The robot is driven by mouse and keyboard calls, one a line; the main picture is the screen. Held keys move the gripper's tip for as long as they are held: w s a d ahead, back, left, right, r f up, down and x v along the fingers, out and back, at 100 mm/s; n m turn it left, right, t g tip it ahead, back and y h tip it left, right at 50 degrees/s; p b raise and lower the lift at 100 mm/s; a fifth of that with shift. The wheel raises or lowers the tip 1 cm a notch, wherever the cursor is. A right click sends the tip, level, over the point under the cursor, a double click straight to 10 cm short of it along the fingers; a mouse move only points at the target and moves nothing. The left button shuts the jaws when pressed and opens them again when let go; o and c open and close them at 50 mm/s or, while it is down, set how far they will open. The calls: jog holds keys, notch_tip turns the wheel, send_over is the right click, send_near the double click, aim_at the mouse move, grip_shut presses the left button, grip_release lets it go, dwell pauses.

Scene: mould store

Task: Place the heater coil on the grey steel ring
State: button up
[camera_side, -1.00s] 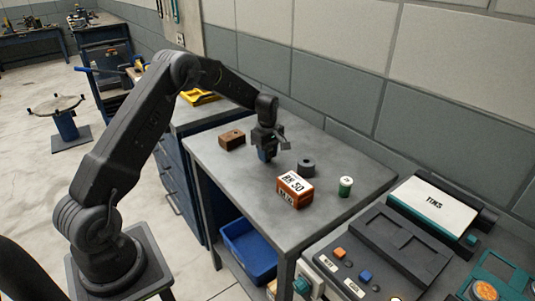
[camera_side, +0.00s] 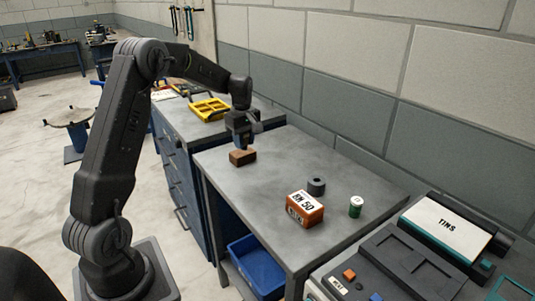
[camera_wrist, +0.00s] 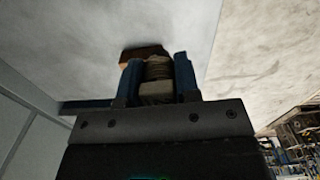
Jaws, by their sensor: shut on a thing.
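My gripper (camera_side: 240,147) hangs at the brown block (camera_side: 242,158), at the left of the grey bench top. In the wrist view, the blue fingers of my gripper (camera_wrist: 158,75) are shut on a ribbed, brownish, round thing, the heater coil (camera_wrist: 158,69). The coil cannot be made out in the side view. The brown block (camera_wrist: 141,52) shows just beyond the fingers; I cannot tell whether they touch. The grey steel ring (camera_side: 316,190), dark with a hole in its top, stands on the bench to the right of my gripper, apart from it.
An orange-brown box with a white label (camera_side: 305,208) stands in front of the ring. A green tin with a pale top (camera_side: 355,207) stands right of it. A yellow tray (camera_side: 209,109) lies on the cabinet behind. Bench space between block and ring is clear.

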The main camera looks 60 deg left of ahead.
jog(key=w+d+r+m, duration=0.1)
jog(key=w+d+r, duration=0.4)
jog(key=w+d, duration=0.4)
send_over(317, 180)
jog(key=f, duration=0.6)
jog(key=shift+s+a+f, duration=0.2)
jog(key=shift+a+f, duration=0.05)
jog(key=shift+f, duration=0.1)
jog(key=shift+w+d+f, duration=0.2)
jog(key=shift+d+f, duration=0.1)
jog(key=shift+f, duration=1.9)
jog(key=shift+f, duration=0.15)
jog(key=o, duration=1)
